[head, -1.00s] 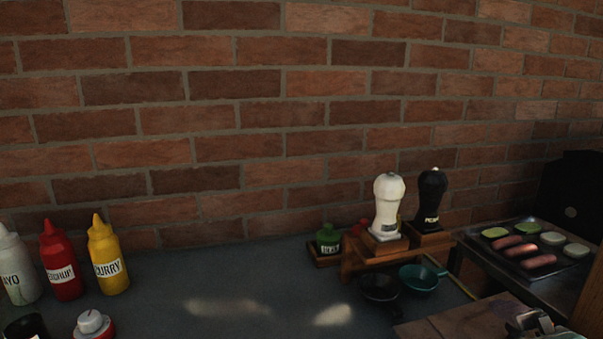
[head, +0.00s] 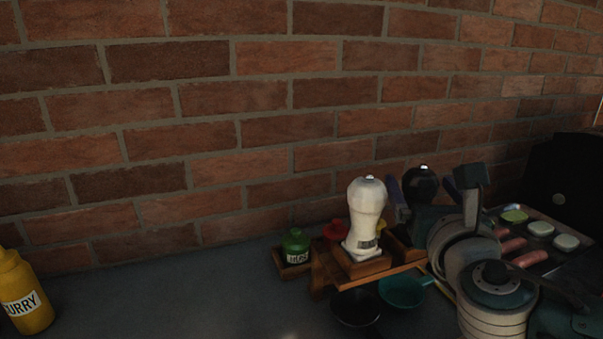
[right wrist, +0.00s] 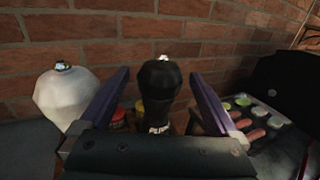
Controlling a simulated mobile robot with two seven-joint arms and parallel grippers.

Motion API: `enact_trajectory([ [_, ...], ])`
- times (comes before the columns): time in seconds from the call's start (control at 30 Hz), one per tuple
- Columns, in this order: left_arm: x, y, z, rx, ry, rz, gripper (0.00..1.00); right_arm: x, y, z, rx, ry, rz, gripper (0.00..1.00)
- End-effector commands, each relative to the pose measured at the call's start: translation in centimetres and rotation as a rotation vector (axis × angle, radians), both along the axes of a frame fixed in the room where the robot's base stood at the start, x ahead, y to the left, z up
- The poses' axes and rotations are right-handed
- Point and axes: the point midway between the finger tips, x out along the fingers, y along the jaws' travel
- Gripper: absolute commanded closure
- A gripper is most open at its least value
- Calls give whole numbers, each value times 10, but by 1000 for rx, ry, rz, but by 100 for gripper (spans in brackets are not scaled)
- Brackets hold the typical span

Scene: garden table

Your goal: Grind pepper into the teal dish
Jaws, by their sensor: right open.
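The black pepper mill (head: 422,184) stands upright on the wooden rack at the right, partly hidden by my right gripper (head: 422,192). In the right wrist view the mill (right wrist: 158,90) stands between the two purple fingers of the gripper (right wrist: 160,95), which is open around its upper part. The teal dish (head: 402,291) sits on the table in front of the rack, its handle to the right. It looks empty. My left gripper is not in view.
A white mill (head: 365,218) stands on the rack (head: 335,279) close left of the black one. A black dish (head: 356,306) is beside the teal dish. A green bottle (head: 295,246) and yellow curry bottle (head: 24,296) stand farther left. A tray with sausages (head: 523,257) is at right.

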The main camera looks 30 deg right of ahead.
Motion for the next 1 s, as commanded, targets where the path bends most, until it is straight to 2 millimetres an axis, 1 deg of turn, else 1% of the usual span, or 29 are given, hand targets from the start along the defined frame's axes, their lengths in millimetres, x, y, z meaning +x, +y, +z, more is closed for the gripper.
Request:
enact_trajectory([
  [0.03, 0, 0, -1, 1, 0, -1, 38, 5, -3, 0, -1, -1, -2, 3],
  [0.13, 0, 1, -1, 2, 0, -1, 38, 11, -7, 0, 0, 0, 0, 3],
  [0.43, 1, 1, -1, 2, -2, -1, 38, 12, -8, 0, 1, 0, -1, 4],
  [1.0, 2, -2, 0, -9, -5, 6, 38, 12, -8, 0, 2, 0, -1, 68],
])
